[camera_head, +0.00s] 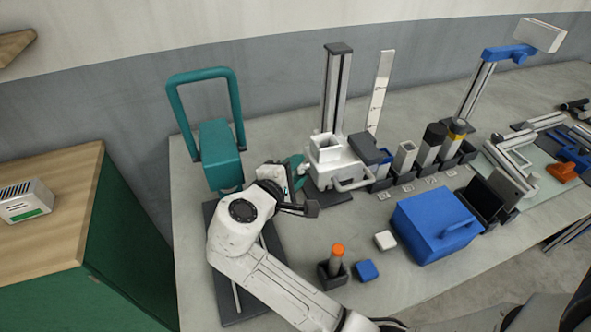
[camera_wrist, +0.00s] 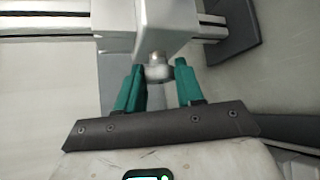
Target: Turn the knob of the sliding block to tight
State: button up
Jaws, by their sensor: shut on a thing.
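The sliding block (camera_head: 334,165) is a white body on an upright metal rail (camera_head: 338,85) with a dark cap and dark base plate. It also shows at the top of the wrist view (camera_wrist: 166,30). Its small grey-white knob (camera_wrist: 158,72) sticks out toward me and sits between my teal fingertips. My gripper (camera_head: 294,172) is at the block's left side, shut on the knob; its fingers also show in the wrist view (camera_wrist: 158,80). The knob is hidden in the head view. I cannot see a mark telling how tight it is.
A teal machine with a tall handle (camera_head: 219,150) stands close behind my arm. Several dark holders and cylinders (camera_head: 430,140) line up right of the block. A blue case (camera_head: 437,225), a white cube (camera_head: 385,240) and an orange-topped peg (camera_head: 337,258) stand in front.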

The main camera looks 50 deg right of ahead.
jog(key=shift+f+m+h+b, duration=0.3)
jog(key=shift+f+b, duration=0.1)
jog(key=shift+b, duration=0.7)
jog(key=shift+r+m+t+h+b, duration=0.15)
jog(key=shift+m+t+h+b, duration=0.4)
jog(key=shift+b, duration=0.45)
jog(key=o, duration=1)
jog(key=shift+r, duration=0.1)
jog(key=shift+o, duration=0.2)
jog(key=shift+a, duration=0.1)
jog(key=b+v, duration=0.1)
jog(key=v, duration=0.9)
jog(key=shift+a, duration=0.4)
